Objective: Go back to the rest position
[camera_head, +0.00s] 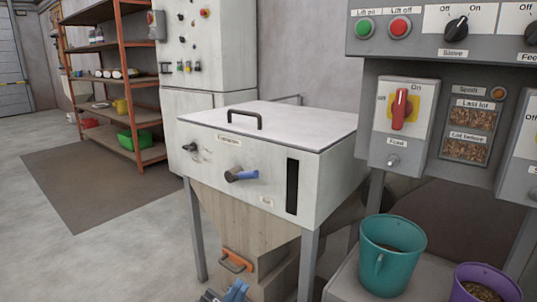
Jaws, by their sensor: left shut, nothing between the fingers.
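My left gripper (234,291) shows only in part at the bottom edge, as a blue and dark grey shape below the hopper's outlet. It is shut with nothing held, and its arm is out of the frame. My right gripper is not in view. The white hopper cabinet (230,191) stands above it, with a flat lid, a black lid handle (245,119) and a blue-handled knob (242,175) on its front. An orange handle (237,261) sits low on the tapered chute.
A control panel with a red Feed switch (401,109) stands at the right. A shelf rack (126,85) is at the back left. Floor at left is clear.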

